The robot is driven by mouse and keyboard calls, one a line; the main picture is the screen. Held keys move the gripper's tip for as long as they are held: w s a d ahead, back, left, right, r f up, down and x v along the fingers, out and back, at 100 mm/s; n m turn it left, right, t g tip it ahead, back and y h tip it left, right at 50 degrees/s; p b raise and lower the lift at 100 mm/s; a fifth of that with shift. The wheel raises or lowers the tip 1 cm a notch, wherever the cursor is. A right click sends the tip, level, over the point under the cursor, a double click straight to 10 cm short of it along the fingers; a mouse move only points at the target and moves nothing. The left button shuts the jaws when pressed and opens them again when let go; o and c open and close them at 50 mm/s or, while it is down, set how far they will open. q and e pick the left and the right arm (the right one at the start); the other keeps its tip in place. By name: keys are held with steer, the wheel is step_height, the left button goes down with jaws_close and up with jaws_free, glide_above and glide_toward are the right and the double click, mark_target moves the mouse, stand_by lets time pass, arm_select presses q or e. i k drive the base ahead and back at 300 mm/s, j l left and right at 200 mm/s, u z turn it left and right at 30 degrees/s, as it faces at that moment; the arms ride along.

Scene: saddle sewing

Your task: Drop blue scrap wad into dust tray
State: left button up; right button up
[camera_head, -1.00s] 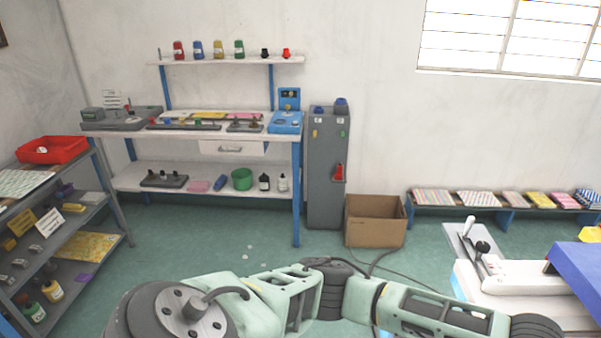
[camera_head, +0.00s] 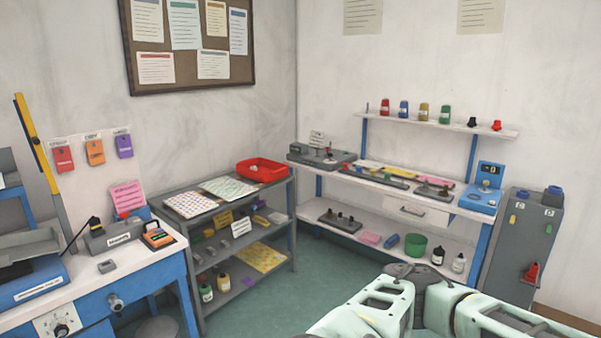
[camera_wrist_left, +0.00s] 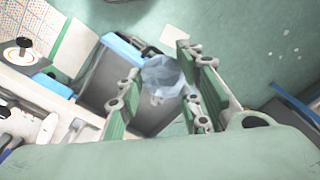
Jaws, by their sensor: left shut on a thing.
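A pale blue, crumpled, partly see-through scrap wad (camera_wrist_left: 163,77) is in the left wrist view. My left gripper (camera_wrist_left: 160,64) is shut on it, with one green finger on each side. Below the wad is a dark grey, tray-like thing with a blue edge (camera_wrist_left: 122,48). I cannot tell for sure that it is the dust tray, and the gripper hides part of it. Neither gripper shows in the head view, only pale green arm links of mine at the bottom right.
A blue bench (camera_head: 95,290) with small devices stands at the left. A grey shelf (camera_head: 290,222) with a red bin (camera_head: 262,170) stands in the corner. A white workbench (camera_head: 392,190) and grey cabinet (camera_head: 520,250) are at the right. Green floor (camera_head: 290,310) between them is clear.

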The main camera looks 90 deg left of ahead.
mark_target(264, 172)
steer(key=u, duration=3.1)
